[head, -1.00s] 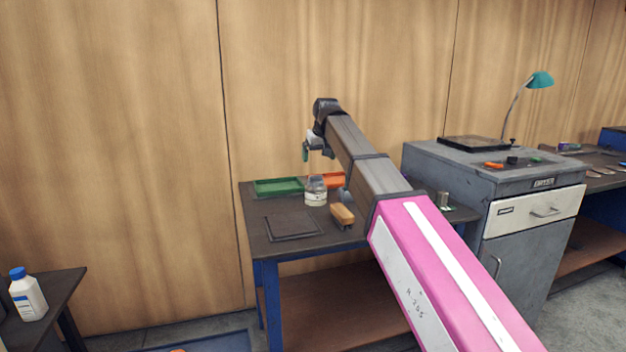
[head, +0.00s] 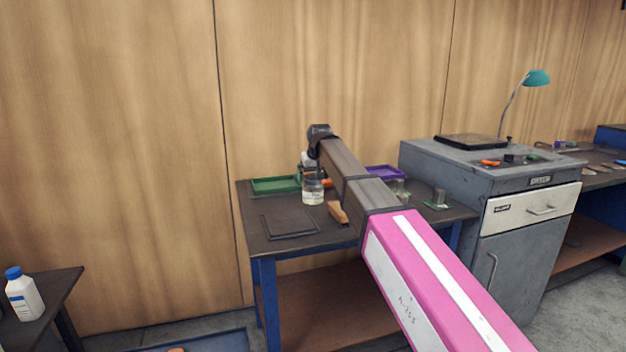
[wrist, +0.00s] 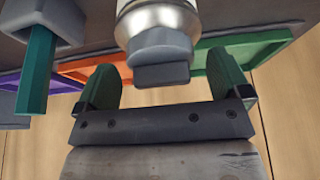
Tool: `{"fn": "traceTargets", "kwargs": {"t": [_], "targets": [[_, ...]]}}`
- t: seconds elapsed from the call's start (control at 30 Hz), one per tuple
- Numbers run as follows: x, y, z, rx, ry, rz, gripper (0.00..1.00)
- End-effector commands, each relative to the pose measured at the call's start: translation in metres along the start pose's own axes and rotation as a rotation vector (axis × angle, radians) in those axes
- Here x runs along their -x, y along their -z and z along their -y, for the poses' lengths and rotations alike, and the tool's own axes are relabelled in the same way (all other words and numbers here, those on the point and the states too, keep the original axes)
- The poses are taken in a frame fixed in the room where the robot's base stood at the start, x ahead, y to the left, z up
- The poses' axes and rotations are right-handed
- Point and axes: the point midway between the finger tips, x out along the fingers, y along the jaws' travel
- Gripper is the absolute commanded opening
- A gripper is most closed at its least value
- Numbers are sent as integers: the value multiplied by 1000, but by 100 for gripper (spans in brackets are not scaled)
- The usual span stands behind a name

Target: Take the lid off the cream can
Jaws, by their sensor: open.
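The cream can (head: 313,196) stands upright on the dark workbench, with a pale label around its body. The wrist view shows its pale body (wrist: 152,8), a metal shoulder and the grey lid (wrist: 165,47), which has a blocky knob. The lid is on the can. My gripper (wrist: 164,84) is open, with one green finger on each side of the knob and gaps showing between. In the head view my gripper (head: 309,172) is just above the can, partly hidden by my arm. I cannot tell the exact height left between fingers and lid.
A green tray (head: 275,186), an orange tray (wrist: 82,70) and a purple tray (head: 384,172) line the bench's back. A teal-handled item (wrist: 37,70) stands in a grey holder.

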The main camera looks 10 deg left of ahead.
Motion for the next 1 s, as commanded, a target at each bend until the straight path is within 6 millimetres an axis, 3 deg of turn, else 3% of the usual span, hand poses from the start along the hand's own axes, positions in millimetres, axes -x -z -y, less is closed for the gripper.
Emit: {"fn": "traceTargets", "kwargs": {"t": [0.1,0.27,0.73,1.0], "targets": [[0,0,0,0,0,0,95],[0,0,0,0,0,0,44],[4,2,0,0,0,-1,44],[32,14,0,0,0,-2,44]]}}
